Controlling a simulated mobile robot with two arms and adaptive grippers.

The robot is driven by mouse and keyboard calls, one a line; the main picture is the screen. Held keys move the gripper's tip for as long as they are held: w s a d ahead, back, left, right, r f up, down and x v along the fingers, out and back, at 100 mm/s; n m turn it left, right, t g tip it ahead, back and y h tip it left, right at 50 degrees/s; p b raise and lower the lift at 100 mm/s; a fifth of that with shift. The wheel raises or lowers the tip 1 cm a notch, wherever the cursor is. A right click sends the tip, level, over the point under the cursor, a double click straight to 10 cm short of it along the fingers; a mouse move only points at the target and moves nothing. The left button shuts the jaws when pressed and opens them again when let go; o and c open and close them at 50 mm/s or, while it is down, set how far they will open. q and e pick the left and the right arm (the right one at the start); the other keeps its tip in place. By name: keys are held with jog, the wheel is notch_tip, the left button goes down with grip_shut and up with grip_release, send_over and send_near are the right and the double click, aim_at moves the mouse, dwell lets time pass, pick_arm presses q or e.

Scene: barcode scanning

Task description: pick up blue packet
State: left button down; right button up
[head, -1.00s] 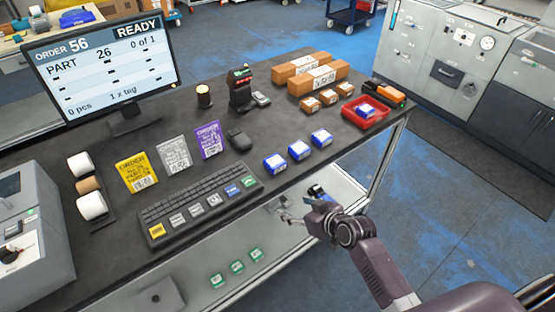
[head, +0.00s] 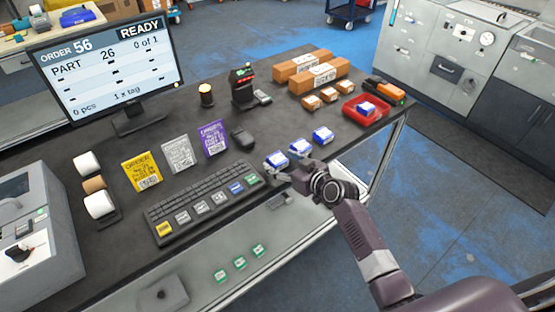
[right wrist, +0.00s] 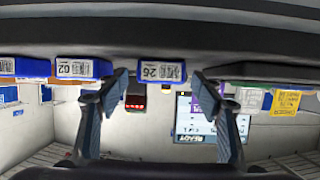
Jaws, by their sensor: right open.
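Three blue packets with white labels stand in a row near the table's front edge: a left one (head: 276,160), a middle one (head: 300,146) and a right one (head: 323,135). In the upside-down right wrist view, a blue packet labelled 26 (right wrist: 162,71) shows between my fingers, with another blue packet (right wrist: 83,69) beside it. My right gripper (head: 288,172) is open and empty at the front edge, close to the left packet; its fingers also show in the right wrist view (right wrist: 160,90). Contact cannot be told. My left gripper is not in view.
A red tray (head: 349,110) with a blue packet stands at the right. A keyboard (head: 188,202), a dark scanner (head: 242,138) and yellow, grey and purple cards lie to the left. Brown boxes (head: 310,72) are behind. A monitor (head: 108,70) reads part 26.

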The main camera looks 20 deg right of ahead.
jog(key=shift+x, duration=0.85)
jog(key=shift+s, duration=0.1)
jog(key=c, duration=1.2)
jog(key=shift+c, duration=0.9)
jog(key=shift+r, duration=0.1)
